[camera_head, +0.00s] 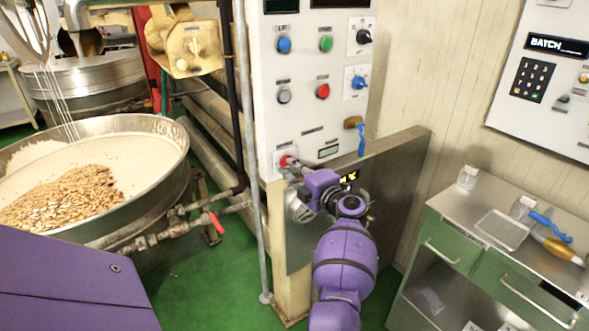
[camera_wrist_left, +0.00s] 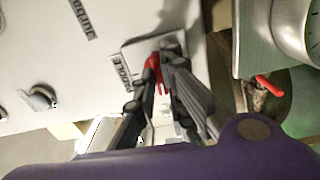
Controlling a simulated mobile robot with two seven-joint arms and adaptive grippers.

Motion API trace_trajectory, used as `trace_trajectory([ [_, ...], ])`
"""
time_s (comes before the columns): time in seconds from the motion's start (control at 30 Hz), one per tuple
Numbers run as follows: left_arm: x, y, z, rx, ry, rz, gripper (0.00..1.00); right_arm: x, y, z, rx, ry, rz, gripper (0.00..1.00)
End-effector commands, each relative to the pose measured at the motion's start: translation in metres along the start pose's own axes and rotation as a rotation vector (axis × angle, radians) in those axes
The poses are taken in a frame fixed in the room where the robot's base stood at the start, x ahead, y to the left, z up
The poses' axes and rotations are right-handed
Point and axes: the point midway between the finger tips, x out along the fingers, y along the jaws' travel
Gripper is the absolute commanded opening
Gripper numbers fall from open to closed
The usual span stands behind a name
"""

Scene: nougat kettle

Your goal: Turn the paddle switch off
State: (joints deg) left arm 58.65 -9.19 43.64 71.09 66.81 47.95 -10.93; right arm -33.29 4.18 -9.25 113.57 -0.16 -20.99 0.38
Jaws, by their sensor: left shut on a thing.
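The paddle switch, a red handle (camera_head: 285,160) on a white plate, sits at the lower left of the white control panel (camera_head: 290,112). In the left wrist view the red handle (camera_wrist_left: 152,75) shows beside a label reading PADDLE. My left gripper (camera_head: 291,167) is at the switch, with its dark fingers (camera_wrist_left: 157,80) closed around the red handle. The fingers partly hide the handle, and I cannot read its set position. My right gripper is not in view.
Above the switch are blue, green and red buttons and a blue knob (camera_head: 358,82). A vertical pipe (camera_head: 247,130) runs close on the left. The kettle (camera_head: 165,165) with white mass and nuts stands further left. A green cabinet (camera_head: 455,240) stands at the right.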

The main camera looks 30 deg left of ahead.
Motion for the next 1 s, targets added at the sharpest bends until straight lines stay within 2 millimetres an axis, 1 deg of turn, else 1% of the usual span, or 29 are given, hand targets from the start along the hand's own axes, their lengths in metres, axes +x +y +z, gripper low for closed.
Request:
trace_trajectory([
  [0.23,-0.0003,-0.0002,0.0002,-0.058,0.000,-0.001,0.00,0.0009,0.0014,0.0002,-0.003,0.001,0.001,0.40],
  [0.67,-0.0003,0.0002,0.0003,-0.069,0.000,-0.001,0.00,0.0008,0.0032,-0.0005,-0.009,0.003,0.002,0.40],
  [0.7,-0.0003,0.0002,0.0003,-0.069,0.000,-0.001,0.11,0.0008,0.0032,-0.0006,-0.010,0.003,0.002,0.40],
  [0.83,-0.0003,0.0002,0.0003,-0.068,-0.001,-0.001,0.28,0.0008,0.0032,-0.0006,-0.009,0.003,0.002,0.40],
  [1.0,-0.0002,0.0001,0.0002,-0.067,0.000,-0.001,0.29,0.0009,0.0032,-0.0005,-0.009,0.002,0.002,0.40],
])
